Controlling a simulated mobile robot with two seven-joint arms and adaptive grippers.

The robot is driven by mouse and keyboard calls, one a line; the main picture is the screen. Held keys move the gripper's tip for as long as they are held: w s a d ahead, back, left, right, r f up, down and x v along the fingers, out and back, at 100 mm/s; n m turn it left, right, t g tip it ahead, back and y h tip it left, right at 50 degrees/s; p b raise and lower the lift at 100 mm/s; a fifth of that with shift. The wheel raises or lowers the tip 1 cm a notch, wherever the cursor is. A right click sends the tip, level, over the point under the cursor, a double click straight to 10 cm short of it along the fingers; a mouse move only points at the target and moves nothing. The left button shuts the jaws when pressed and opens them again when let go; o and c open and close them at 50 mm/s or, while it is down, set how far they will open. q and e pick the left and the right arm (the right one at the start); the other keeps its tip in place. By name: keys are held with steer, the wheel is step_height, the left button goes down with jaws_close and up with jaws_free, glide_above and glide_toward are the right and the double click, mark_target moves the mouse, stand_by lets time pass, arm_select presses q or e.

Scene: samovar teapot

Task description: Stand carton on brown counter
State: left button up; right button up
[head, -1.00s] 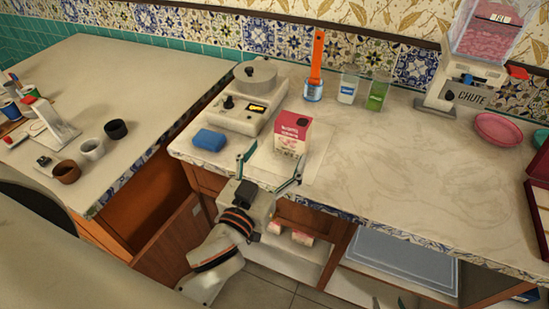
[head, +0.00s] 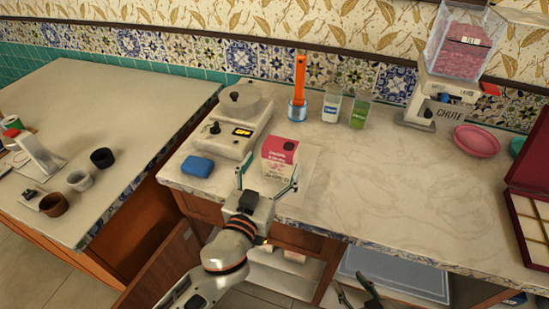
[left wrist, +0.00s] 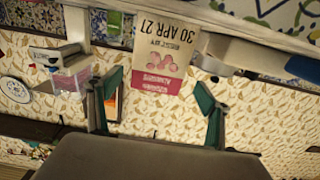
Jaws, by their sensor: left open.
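A pink-and-white carton (head: 279,157) stands upright near the front edge of the right counter (head: 400,190). My left gripper (head: 268,178) is open, its fingers spread to either side of the carton's near face. The left wrist view shows the carton (left wrist: 160,50) upside down, with a printed date, ahead of and between the open fingers (left wrist: 160,95). No finger contact is visible. My right gripper (head: 353,284) shows only partly at the bottom edge. Both countertops are pale with brown wooden fronts; I cannot tell which is the brown counter.
A blue sponge (head: 198,166) and a scale-like appliance (head: 232,130) stand left of the carton. Glasses (head: 332,106) and a chute dispenser (head: 440,105) stand behind. The left counter (head: 120,110) holds several small cups near its left side; its middle is clear.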

mark_target(277, 160)
arm_select(q)
steer(key=shift+w+d, duration=0.2)
steer(key=shift+w, duration=0.25)
steer(key=p+x, duration=0.1)
steer(key=x, duration=0.3)
steer(key=shift+d, duration=0.2)
steer(key=shift+w+d, duration=0.1)
steer(key=shift+w, duration=0.2)
steer(key=c, duration=1.5)
steer(key=shift+r, duration=0.1)
